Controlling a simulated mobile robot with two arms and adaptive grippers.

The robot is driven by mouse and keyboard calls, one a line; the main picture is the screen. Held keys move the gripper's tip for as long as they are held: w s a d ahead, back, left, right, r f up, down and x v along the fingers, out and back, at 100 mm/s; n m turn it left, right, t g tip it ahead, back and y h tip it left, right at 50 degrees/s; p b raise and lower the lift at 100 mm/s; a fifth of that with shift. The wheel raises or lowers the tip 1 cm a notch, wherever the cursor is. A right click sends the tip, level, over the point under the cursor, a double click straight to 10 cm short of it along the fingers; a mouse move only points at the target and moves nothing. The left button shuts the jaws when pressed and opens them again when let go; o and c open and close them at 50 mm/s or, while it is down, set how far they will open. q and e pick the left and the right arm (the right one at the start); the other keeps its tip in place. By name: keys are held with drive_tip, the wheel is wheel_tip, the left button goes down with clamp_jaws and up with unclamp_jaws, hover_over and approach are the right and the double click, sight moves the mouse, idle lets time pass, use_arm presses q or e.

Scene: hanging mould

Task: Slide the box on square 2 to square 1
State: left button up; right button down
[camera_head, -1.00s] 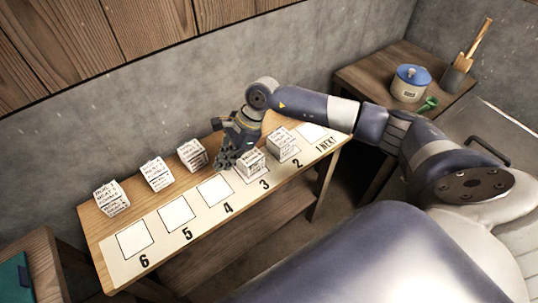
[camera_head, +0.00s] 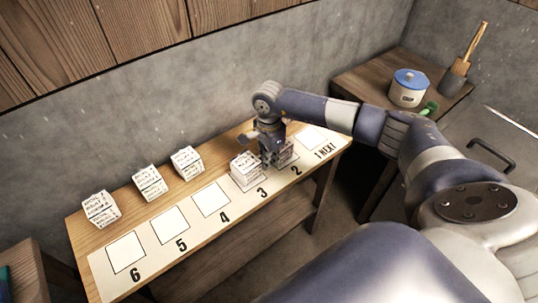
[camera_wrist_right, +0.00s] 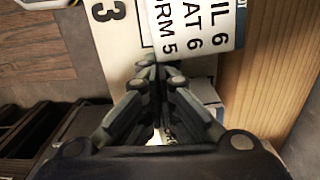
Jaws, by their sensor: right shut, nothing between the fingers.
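The box on square 2 (camera_head: 287,153) is a small white cube with printed lines, partly hidden behind my right gripper (camera_head: 269,162). The gripper is shut and empty, pointing down between this box and the similar box on square 3 (camera_head: 244,170). I cannot tell whether it touches either box. In the right wrist view the shut fingers (camera_wrist_right: 150,68) lie just below a lettered box (camera_wrist_right: 195,28), beside a printed 3. Square 1 (camera_head: 312,138), marked "1 NEXT", is bare at the right end of the strip. My left gripper is not in view.
Squares 4, 5 and 6 on the white strip (camera_head: 142,265) are bare. Three more boxes stand along the back of the table: left (camera_head: 101,209), middle (camera_head: 150,182) and right (camera_head: 187,160). A blue-lidded pot (camera_head: 408,88) stands on a side table, beyond my right arm.

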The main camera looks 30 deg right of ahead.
sight(299, 153)
drive_tip(key=shift+f, duration=0.85)
drive_tip(key=d+b, duration=0.2)
drive_tip(key=d, duration=0.2)
drive_tip(key=d+b, duration=0.3)
drive_tip(key=d, duration=0.1)
drive_tip(key=d+b, duration=0.2)
drive_tip(key=d, duration=0.2)
drive_tip(key=shift+w+d+f, duration=0.2)
drive_tip(key=shift+w+d, duration=0.1)
drive_tip(key=shift+w, duration=0.05)
drive_tip(key=shift+d+r, duration=0.2)
drive_tip(key=shift+d, duration=0.05)
drive_tip(key=shift+a, duration=0.1)
drive_tip(key=shift+r, duration=0.15)
